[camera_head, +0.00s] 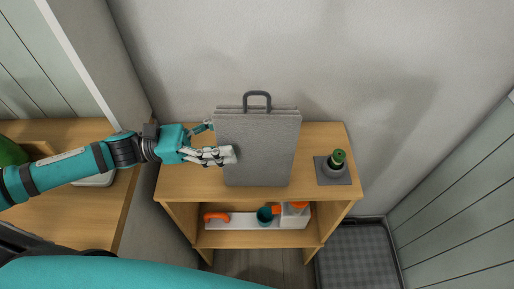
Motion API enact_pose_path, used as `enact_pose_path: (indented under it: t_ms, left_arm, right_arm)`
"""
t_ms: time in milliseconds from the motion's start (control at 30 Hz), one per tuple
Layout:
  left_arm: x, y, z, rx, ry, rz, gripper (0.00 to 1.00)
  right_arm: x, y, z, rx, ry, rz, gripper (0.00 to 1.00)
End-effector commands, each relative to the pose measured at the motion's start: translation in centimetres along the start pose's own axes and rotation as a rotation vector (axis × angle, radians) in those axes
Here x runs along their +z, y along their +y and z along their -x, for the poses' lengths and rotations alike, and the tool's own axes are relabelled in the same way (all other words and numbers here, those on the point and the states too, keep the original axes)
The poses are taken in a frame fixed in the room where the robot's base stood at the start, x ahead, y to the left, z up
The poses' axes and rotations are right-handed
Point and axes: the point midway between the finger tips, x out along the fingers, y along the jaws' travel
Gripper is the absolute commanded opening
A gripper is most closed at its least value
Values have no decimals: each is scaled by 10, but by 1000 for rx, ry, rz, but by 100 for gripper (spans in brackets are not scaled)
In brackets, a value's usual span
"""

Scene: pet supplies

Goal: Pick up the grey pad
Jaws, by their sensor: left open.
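The grey pad (262,150) stands upright on the wooden cabinet top, with a dark loop handle at its upper edge. It looks like a flat, folded slab. My left gripper (220,141) is at the pad's left edge and is open. One set of pale fingers lies across the pad's front face near that edge, and a finger at the back reaches toward the upper left edge. I cannot tell whether the fingers touch the pad. My right gripper is not in view.
A dark square base with a green-topped item (337,157) stands right of the pad. The cabinet's lower shelf (262,238) holds orange, teal and white items. A dark grey tray (357,258) lies on the floor at right. A wall is close behind.

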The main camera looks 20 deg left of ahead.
Motion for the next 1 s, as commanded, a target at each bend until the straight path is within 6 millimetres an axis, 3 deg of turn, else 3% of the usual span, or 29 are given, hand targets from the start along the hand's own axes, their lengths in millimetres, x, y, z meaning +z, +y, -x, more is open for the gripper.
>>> enact_pose_path:
  t_ms: [167,433,733,1000]
  left_arm:
    - [3,-1,-13,-2,-4,-1,60]
    - [3,-4,-50,-1,-4,0,60]
    - [0,-4,-54,-1,0,1,60]
    - [0,-4,-54,-1,0,1,26]
  right_arm:
    - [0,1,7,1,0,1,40]
    - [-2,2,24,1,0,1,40]
    - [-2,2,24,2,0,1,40]
    - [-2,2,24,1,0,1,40]
